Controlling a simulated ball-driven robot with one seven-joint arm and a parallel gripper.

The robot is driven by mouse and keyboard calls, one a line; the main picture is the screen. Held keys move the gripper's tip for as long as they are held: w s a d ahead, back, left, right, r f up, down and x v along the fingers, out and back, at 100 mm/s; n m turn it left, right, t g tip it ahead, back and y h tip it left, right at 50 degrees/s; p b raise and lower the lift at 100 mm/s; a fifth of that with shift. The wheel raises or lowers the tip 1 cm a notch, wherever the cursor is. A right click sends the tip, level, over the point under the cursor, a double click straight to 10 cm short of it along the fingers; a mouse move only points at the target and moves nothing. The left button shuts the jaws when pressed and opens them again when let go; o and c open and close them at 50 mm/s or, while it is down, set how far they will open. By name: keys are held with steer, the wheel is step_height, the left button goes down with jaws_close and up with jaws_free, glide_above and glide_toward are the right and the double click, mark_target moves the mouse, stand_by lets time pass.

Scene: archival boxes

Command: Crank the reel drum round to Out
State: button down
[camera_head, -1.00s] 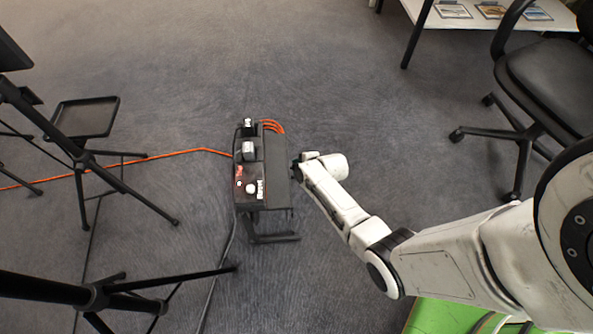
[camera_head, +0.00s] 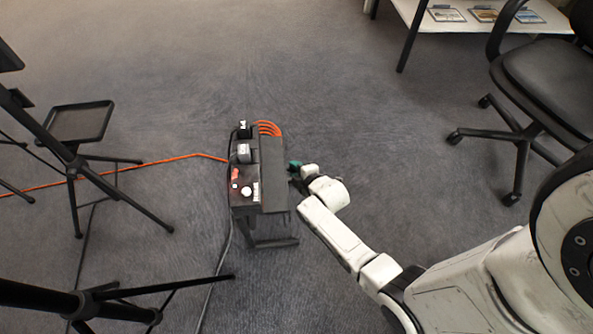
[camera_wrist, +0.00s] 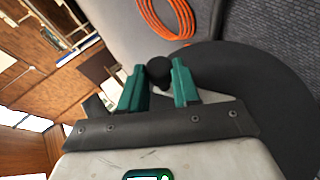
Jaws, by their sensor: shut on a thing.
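The reel unit (camera_head: 244,201) stands on the carpet in the middle of the head view, a dark box on a low stand with plugs and a red switch on its face. An orange cable (camera_head: 268,128) is coiled at its far end. The black drum side (camera_wrist: 262,105) fills the right of the wrist view. My gripper (camera_wrist: 158,82) has green fingers, one on each side of a dark round crank knob (camera_wrist: 159,68), shut on it. In the head view my gripper (camera_head: 294,165) is at the right side of the unit. The drum's markings are not readable.
Black tripod stands (camera_head: 80,125) are on the left, and an orange cable (camera_head: 130,168) runs across the floor towards them. An office chair (camera_head: 545,85) and a white table (camera_head: 480,18) are at the upper right. The carpet between is clear.

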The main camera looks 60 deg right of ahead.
steer(key=shift+w+r, duration=0.1)
steer(key=c, duration=0.8)
jaws_free()
steer(key=shift+a, duration=0.1)
steer(key=p+v, duration=0.5)
steer(key=v, duration=0.6)
steer(key=shift+p, duration=0.35)
